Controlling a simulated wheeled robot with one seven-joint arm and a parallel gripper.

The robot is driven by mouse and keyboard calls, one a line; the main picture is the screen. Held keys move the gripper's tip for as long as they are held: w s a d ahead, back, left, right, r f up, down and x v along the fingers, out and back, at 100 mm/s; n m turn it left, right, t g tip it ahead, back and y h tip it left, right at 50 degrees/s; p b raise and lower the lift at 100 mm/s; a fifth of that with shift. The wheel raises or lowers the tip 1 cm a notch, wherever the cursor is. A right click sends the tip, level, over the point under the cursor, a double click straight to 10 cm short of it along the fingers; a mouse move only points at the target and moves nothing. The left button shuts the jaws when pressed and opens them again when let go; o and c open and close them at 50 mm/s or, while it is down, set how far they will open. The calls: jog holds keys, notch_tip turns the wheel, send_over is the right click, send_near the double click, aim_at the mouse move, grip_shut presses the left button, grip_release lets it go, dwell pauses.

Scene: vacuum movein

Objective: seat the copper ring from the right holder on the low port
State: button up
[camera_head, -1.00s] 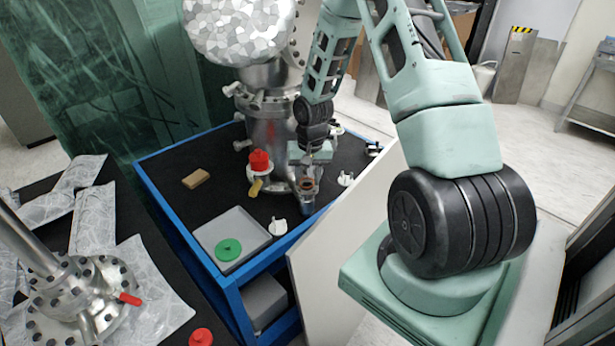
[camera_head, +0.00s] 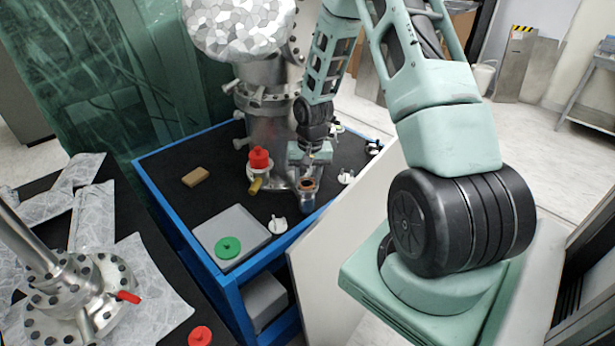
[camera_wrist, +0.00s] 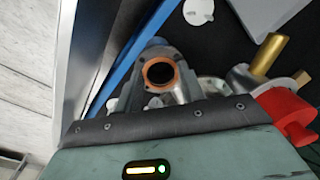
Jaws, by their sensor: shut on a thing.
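The copper ring (camera_wrist: 158,74) shows as an orange band around the dark bore of the low port (camera_wrist: 178,94) in the wrist view. In the head view the copper-coloured rim (camera_head: 307,184) is at the top of the short port (camera_head: 308,200), at the chamber's foot. My gripper (camera_head: 311,160) is just behind and above it, pointing down, shut on the ring as far as I can tell. The fingertips are hidden in both views. I cannot tell whether the ring lies flat on the port or is slightly above it. A white holder (camera_head: 346,176) stands to the right.
A red cap (camera_head: 259,157) on a fitting with a brass piece (camera_head: 255,186) stands close left of the port. Another white holder (camera_head: 278,225), a grey tray (camera_head: 245,222) with a green disc (camera_head: 228,247), and a tan block (camera_head: 195,177) share the blue-edged cart (camera_head: 178,225).

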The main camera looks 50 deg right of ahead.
jog(key=o, duration=1.1)
jog(key=r, duration=0.5)
jog(key=r+b, duration=0.1)
jog(key=r, duration=0.5)
jog(key=d+r, duration=0.1)
jog(key=r, duration=0.5)
jog(key=shift+s+r+b, duration=0.2)
jog(key=shift+s+b, duration=0.2)
